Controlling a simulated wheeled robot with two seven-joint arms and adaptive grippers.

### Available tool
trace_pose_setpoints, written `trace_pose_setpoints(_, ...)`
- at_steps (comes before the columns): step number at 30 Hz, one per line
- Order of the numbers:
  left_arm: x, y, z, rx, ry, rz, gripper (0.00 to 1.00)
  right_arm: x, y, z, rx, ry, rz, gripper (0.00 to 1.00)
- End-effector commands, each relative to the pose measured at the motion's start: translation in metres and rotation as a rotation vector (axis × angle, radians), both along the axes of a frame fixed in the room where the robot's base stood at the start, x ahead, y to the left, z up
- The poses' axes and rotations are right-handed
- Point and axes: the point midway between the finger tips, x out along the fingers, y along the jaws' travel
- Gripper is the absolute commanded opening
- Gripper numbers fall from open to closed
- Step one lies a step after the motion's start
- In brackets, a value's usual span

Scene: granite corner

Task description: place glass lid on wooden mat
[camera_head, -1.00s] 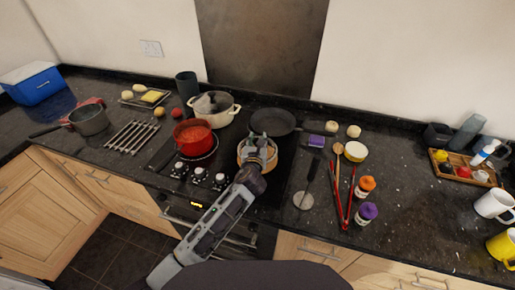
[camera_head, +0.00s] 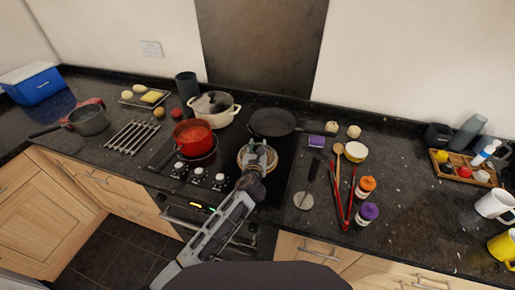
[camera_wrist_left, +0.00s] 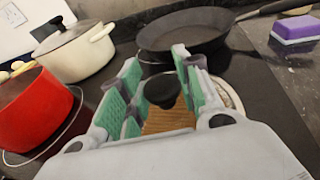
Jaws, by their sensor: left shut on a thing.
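The glass lid (camera_wrist_left: 228,94) is a clear disc with a pale rim and a black knob. My left gripper (camera_head: 259,150) is shut on the knob, seen between the fingers in the left wrist view (camera_wrist_left: 163,95). The wooden mat (camera_wrist_left: 165,121) shows as brown ribbed wood beneath the lid, between the fingers. In the head view the lid's round edge (camera_head: 242,157) shows around the gripper, over the front right of the hob. The fingers hide much of lid and mat; I cannot tell whether they touch. My right gripper is not in view.
A red pot (camera_head: 193,139) stands to the left. A white pot (camera_head: 222,115) with its own black-knobbed lid is behind it, and a dark frying pan (camera_head: 272,123) is behind the gripper.

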Motion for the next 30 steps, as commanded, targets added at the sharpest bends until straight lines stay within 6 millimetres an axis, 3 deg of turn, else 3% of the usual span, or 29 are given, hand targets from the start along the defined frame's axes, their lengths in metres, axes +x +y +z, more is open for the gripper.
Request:
trace_pose_setpoints(3, 0.0, 0.0, -0.002, 0.0, -0.001, 0.0, 0.0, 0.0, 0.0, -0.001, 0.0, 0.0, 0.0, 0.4)
trace_pose_setpoints(4, 0.0, 0.0, -0.002, 0.0, 0.0, 0.0, 0.37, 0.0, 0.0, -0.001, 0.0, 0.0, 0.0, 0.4)
trace_pose_setpoints(8, 0.0, 0.0, -0.002, 0.0, 0.0, 0.0, 0.54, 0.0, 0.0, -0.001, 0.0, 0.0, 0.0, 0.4)
trace_pose_setpoints(22, -0.001, 0.0, 0.001, 0.0, 0.0, 0.0, 0.55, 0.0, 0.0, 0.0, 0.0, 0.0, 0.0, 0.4)
trace_pose_setpoints(30, -0.017, 0.002, 0.004, 0.001, 0.0, 0.0, 0.55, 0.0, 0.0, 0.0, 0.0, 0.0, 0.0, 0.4)
